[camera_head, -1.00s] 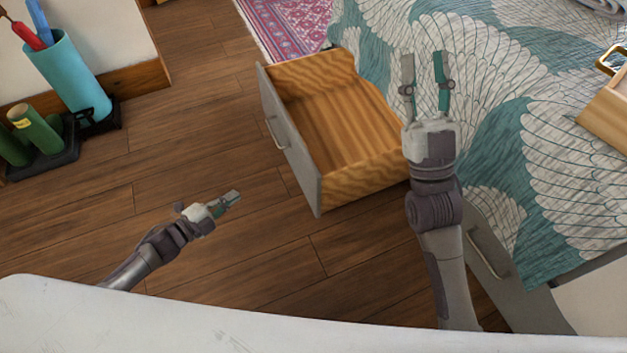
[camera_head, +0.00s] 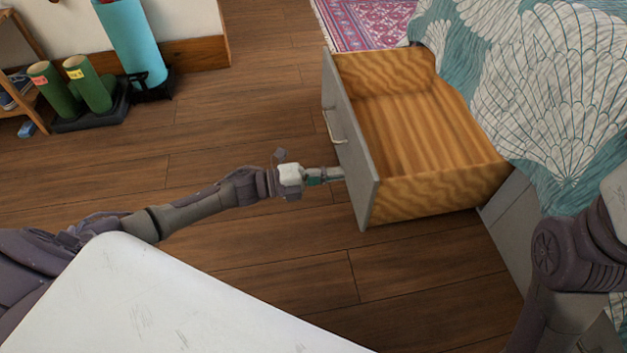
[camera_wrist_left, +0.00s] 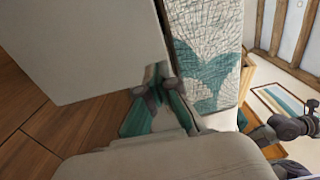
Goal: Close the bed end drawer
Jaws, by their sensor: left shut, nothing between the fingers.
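The bed end drawer (camera_head: 430,195) stands pulled out from the bed, open and empty, with a grey front and a wooden inside. Its handle (camera_head: 334,127) is on the grey front. My left gripper (camera_head: 340,174) is shut and empty, its fingertips at the outer face of the front, below and near the handle. In the left wrist view the grey drawer front (camera_wrist_left: 85,50) is close before the shut fingers (camera_wrist_left: 158,75); I cannot tell whether they touch it. My right arm is at the right edge of the head view, its fingers out of frame there.
The bed with a teal and white cover (camera_head: 545,90) is right of the drawer. Green tubes (camera_head: 90,85) and a blue cylinder (camera_head: 132,40) stand by the wall at top left. A pink rug (camera_head: 365,22) lies behind. The wooden floor left of the drawer is clear.

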